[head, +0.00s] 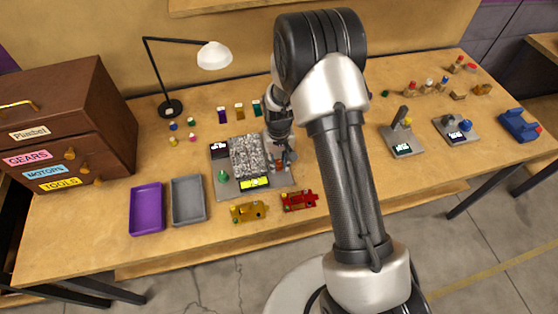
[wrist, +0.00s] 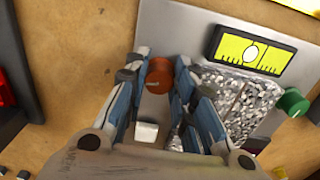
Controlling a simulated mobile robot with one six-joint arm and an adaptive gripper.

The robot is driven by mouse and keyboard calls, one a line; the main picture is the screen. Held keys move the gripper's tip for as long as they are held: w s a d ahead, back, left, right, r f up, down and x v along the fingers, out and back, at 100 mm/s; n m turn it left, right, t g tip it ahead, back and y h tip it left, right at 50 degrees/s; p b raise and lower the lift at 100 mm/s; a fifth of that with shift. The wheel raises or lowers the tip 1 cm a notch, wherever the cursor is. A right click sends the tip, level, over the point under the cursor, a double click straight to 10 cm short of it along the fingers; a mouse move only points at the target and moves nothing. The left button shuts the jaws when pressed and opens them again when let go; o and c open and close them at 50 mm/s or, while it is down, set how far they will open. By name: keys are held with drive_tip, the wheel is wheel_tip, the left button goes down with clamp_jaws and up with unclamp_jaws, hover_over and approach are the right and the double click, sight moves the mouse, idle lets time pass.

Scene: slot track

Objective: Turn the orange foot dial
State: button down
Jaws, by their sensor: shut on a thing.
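The orange foot dial (wrist: 159,76) shows in the wrist view, on a grey base plate (wrist: 185,25) between my two fingertips. My gripper (wrist: 160,68) is shut on the dial, with one blue-grey finger on each side of it. In the head view my gripper (head: 281,158) is over the right side of the plate, and the dial cannot be made out clearly there. A small white block (wrist: 146,132) lies below the dial in the wrist view.
Beside the dial is a speckled grey block (head: 247,156), with a yellow level display (wrist: 250,51) and a green knob (wrist: 292,102). Purple (head: 147,208) and grey (head: 188,200) trays lie left.

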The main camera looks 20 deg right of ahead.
sight(279, 163)
drive_tip(key=shift+m, duration=0.8)
drive_tip(key=c, duration=1.3)
unclamp_jaws()
drive_tip(key=shift+c, duration=0.2)
drive_tip(key=shift+r, duration=4)
